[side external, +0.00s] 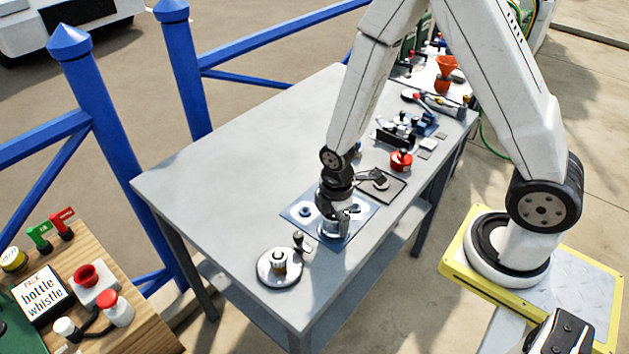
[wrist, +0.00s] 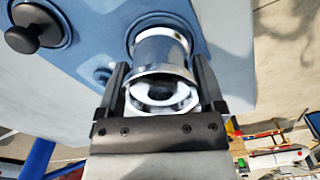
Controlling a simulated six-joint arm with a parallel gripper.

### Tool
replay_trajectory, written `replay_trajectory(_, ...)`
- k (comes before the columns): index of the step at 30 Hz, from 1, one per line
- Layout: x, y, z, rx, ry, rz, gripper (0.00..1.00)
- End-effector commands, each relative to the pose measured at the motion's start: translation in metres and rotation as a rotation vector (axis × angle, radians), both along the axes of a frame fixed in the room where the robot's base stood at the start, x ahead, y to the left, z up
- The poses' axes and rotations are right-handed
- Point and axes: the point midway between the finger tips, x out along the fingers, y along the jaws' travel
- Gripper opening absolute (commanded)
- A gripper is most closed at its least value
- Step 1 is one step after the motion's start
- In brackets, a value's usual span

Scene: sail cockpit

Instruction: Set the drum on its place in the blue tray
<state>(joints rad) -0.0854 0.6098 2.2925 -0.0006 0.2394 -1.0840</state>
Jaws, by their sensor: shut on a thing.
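The drum (wrist: 162,52) is a shiny silver cylinder between the two fingers of my gripper (wrist: 161,82) in the wrist view. My gripper (side external: 338,205) is shut on it and points down over the front part of the blue tray (side external: 366,211). A black-knobbed part (side external: 305,211) sits on the tray left of the drum.
A round silver part with a knob (side external: 279,268) stands at the table's near corner. A dark square plate (side external: 382,188) lies behind the tray, with a red part (side external: 401,161) and other devices further back. The grey table (side external: 235,165) is clear to the left.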

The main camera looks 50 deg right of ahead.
Motion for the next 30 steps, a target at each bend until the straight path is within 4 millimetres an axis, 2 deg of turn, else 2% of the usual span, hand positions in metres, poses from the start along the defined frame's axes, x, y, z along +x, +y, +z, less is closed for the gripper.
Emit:
replay_trajectory(17,0.0004,0.0000,-0.0082,0.000,-0.001,0.000,0.11)
replay_trajectory(18,0.0005,0.0000,-0.0079,0.001,-0.001,0.000,1.00)
replay_trajectory(30,0.0002,0.0000,-0.0046,0.000,0.000,0.000,1.00)
